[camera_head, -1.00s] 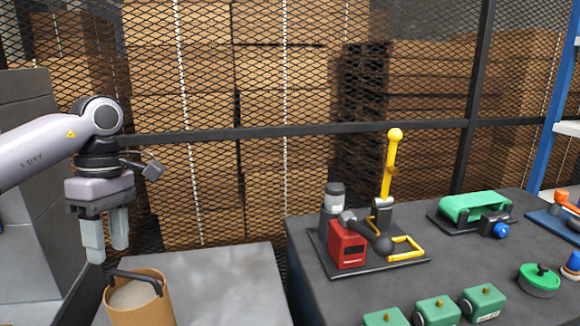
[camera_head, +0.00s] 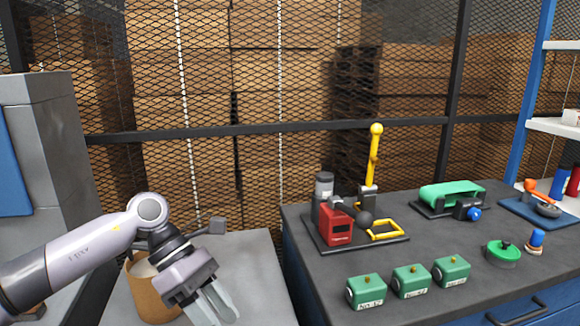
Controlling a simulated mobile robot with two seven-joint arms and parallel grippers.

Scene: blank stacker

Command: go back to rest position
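My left arm comes in from the lower left, and its gripper (camera_head: 212,308) hangs low over the light grey table, pointing down and to the right. Two pale fingers show near the bottom edge, close together; whether a gap lies between them is unclear. Nothing shows held in them. A tan bucket (camera_head: 148,297) with a pale top stands on the grey table just left of the gripper, partly hidden behind my arm. My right arm and gripper are not in view.
A dark workbench (camera_head: 330,283) on the right bears a red-and-yellow press (camera_head: 337,226), several green blocks (camera_head: 411,281), a green belt device (camera_head: 452,194) and a green round part (camera_head: 503,253). The light grey table (camera_head: 258,266) is clear right of the gripper. A mesh fence stands behind.

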